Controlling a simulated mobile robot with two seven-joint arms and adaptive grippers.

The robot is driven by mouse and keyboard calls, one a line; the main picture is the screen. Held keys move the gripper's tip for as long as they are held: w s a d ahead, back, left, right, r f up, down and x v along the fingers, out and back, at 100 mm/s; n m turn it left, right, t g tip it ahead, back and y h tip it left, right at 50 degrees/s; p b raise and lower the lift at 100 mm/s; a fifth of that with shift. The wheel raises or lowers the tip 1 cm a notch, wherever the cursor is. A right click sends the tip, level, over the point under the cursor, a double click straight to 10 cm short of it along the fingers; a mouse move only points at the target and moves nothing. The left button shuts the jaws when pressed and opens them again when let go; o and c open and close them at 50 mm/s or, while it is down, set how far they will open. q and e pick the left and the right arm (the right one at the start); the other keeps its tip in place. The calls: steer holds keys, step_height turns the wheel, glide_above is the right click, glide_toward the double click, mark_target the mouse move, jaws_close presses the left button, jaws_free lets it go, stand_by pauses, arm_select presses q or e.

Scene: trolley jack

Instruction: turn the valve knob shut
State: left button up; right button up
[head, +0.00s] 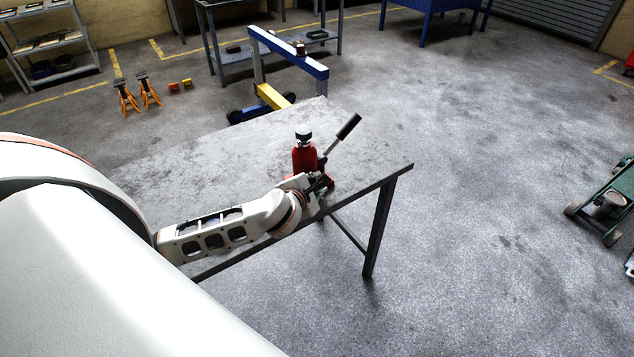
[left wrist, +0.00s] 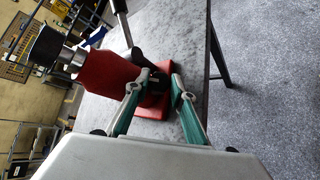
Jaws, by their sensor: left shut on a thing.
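A red bottle jack (head: 304,158) with a black top stands upright near the right end of the grey metal table (head: 205,150). Its body (left wrist: 100,80) and red base (left wrist: 155,112) also show in the left wrist view. My left gripper (head: 323,184) is at the low front of the jack, by its base. In the left wrist view my gripper's green-padded fingers (left wrist: 163,82) are shut on a small dark part at the base, where the valve knob sits. The fingers mostly hide the knob, so its turn cannot be told. My right gripper is out of view.
The jack's lever handle (head: 345,132) slants up to the right, close above my left gripper. A blue and yellow hoist (head: 290,52) stands behind the table. Orange axle stands (head: 125,97) are at the back left.

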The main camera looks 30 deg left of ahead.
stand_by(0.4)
arm_select(q)
steer(key=o, duration=1.1)
steer(key=v, duration=0.8)
steer(key=shift+w+r, duration=0.15)
steer(key=shift+r, duration=0.05)
